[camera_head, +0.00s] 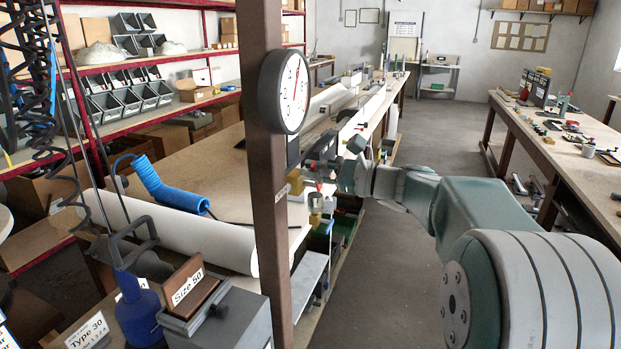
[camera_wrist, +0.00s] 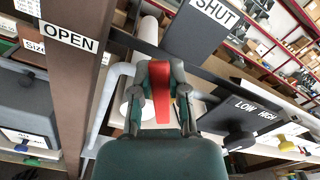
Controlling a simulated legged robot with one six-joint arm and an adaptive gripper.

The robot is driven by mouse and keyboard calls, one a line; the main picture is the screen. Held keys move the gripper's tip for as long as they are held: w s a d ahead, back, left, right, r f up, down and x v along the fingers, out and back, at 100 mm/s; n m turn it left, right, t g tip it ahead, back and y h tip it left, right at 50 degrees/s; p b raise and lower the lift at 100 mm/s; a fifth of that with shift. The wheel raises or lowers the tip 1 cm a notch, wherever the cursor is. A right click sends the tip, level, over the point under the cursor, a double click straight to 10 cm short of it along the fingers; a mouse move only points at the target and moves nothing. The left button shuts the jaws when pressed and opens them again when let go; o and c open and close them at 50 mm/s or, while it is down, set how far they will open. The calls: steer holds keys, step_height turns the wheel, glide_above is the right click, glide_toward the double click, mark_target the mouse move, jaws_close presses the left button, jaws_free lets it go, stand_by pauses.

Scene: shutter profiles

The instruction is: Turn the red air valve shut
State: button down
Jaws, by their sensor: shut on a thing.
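The red valve handle (camera_wrist: 161,88) stands between the two fingers of my gripper (camera_wrist: 160,75) in the wrist view. My gripper is shut on it, with a finger on each side. An OPEN label (camera_wrist: 69,39) is on a brown post to the left, and a SHUT label (camera_wrist: 215,11) is on a grey plate at the upper right. The handle lies between these labels in the picture. In the head view my gripper (camera_head: 333,170) reaches in from the right just behind the brown post; the handle is not clearly visible there.
The brown post (camera_head: 266,190) carries a round dial gauge (camera_head: 284,91) close to my gripper. A dark box marked LOW and HIGH (camera_wrist: 245,118) is right of my gripper. A workbench (camera_head: 200,157) with a white roll (camera_head: 178,228) lies left. The floor aisle (camera_head: 425,140) is clear.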

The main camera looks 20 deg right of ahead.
steer(key=m, duration=0.1)
steer(key=w+m, duration=0.1)
steer(key=d+m, duration=0.1)
steer(key=m, duration=0.1)
steer(key=shift+w+d, duration=0.1)
steer(key=shift+w, duration=0.15)
steer(key=shift+w+d+m, duration=0.25)
steer(key=shift+w+m, duration=0.1)
steer(key=shift+m, duration=0.65)
steer(key=c, duration=0.6)
jaws_free()
steer(key=shift+d+r, duration=0.1)
steer(key=shift+r, duration=0.05)
steer(key=shift+d, duration=0.1)
steer(key=v, duration=1.1)
steer(key=shift+s+d, duration=0.2)
steer(key=shift+d, duration=0.15)
